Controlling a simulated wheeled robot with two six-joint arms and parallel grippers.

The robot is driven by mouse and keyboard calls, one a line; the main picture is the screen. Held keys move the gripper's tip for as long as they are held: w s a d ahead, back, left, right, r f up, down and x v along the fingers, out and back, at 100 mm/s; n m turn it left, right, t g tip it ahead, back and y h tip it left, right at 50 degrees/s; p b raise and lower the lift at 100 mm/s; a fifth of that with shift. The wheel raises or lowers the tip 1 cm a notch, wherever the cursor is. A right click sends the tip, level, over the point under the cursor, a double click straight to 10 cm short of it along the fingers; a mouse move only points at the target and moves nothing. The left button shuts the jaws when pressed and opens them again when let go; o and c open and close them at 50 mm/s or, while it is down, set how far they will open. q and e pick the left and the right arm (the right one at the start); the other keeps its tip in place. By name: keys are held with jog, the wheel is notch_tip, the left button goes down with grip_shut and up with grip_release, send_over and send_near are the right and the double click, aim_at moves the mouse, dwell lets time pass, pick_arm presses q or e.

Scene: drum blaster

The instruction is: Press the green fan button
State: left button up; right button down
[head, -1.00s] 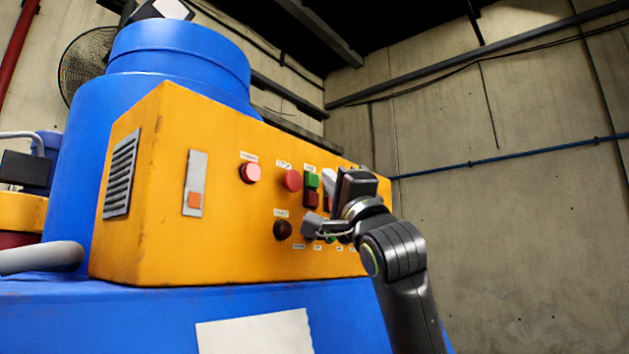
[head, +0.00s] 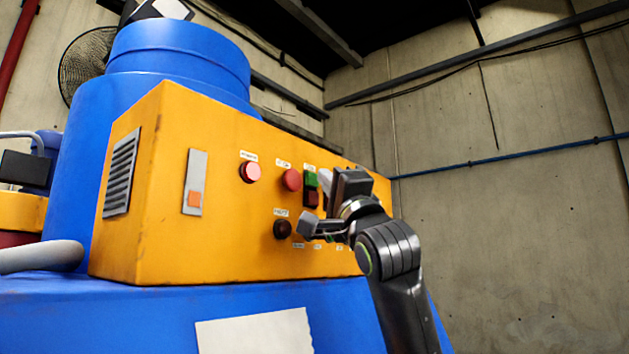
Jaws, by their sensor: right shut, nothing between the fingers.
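A green button (head: 311,180) sits above a dark red one (head: 311,198) on the yellow control box; the labels are too small to read, so I cannot confirm that it is the fan button. My right gripper (head: 306,224) is shut and empty in front of the panel, below this pair and just right of a dark round button (head: 282,229). I cannot tell whether its tip touches the panel. The gripper and wrist hide the panel's lower right part. My left gripper is out of view.
The yellow control box (head: 215,245) stands on a blue machine top. Free room lies right of my arm, before the concrete wall (head: 510,230).

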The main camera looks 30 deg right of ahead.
jog(key=shift+w+a, duration=0.2)
jog(key=shift+w, duration=0.3)
dwell(0.8)
jog(key=shift+s, duration=0.15)
jog(key=shift+s+d+b, duration=0.3)
jog(key=shift+s+b, duration=0.3)
jog(key=shift+s, duration=0.05)
jog(key=s+b, duration=0.1)
jog(key=s+d+b, duration=0.1)
jog(key=s, duration=0.1)
jog(key=s+d+b, duration=0.1)
jog(key=shift+s, duration=0.3)
